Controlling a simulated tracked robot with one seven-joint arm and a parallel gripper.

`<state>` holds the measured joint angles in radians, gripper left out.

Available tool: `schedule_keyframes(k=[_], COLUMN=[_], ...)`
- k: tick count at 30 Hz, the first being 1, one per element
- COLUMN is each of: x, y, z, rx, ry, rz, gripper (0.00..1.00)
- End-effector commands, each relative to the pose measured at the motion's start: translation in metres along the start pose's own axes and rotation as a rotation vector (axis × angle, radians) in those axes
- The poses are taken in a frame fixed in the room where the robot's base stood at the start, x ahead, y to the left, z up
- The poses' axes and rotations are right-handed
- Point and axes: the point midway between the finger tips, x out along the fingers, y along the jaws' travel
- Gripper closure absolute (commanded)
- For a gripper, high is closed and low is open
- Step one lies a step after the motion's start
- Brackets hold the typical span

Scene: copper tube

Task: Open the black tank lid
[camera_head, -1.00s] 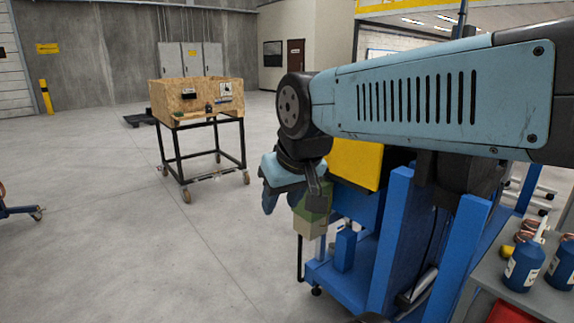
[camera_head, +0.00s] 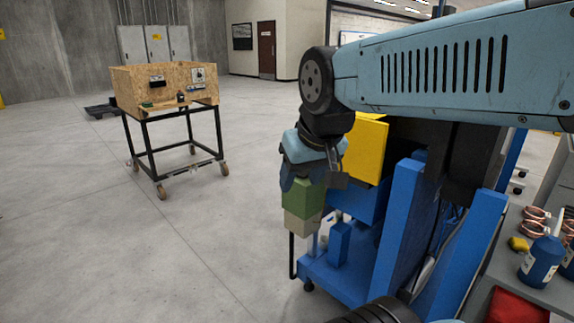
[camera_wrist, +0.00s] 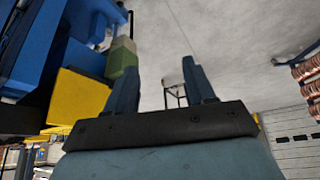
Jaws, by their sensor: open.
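I cannot make out a black tank lid for certain in either view. My gripper (camera_head: 303,180) hangs below the dark wrist in the head view, in front of or beside a green and beige block on a blue wheeled unit (camera_head: 345,280). In the wrist view my gripper (camera_wrist: 159,66) shows two blue-grey fingers spread wide, with only floor and a distant stand between them. Nothing is held. A black ribbed round part (camera_head: 378,310) shows at the bottom edge of the head view; I cannot tell what it is.
A wooden box on a black wheeled frame (camera_head: 165,100) stands back left. A yellow panel (camera_head: 365,148) is on the blue unit.

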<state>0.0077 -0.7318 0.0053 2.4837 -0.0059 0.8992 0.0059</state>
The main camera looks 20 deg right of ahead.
Motion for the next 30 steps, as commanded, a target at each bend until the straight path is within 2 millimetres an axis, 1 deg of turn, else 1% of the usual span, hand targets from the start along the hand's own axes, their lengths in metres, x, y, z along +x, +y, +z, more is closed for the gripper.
schedule_keyframes(k=[2, 3, 5, 10, 14, 18, 23, 24, 26, 30], x=[0.002, 0.002, 0.004, 0.016, 0.030, 0.051, 0.080, 0.088, 0.101, 0.135], y=[0.002, 0.013, 0.019, 0.029, 0.038, 0.050, 0.067, 0.071, 0.078, 0.098], z=[-0.014, -0.023, -0.040, -0.094, -0.135, -0.178, -0.224, -0.235, -0.251, -0.286], rx=[0.006, 0.011, 0.018, 0.040, 0.056, 0.073, 0.096, 0.101, 0.110, 0.135], ry=[-0.008, -0.011, -0.017, -0.033, -0.046, -0.058, -0.071, -0.073, -0.077, -0.086], rz=[0.015, 0.027, 0.046, 0.098, 0.132, 0.160, 0.184, 0.188, 0.195, 0.204], gripper=[0.46, 0.46, 0.46, 0.46, 0.46, 0.46, 0.46, 0.46, 0.46, 0.46])
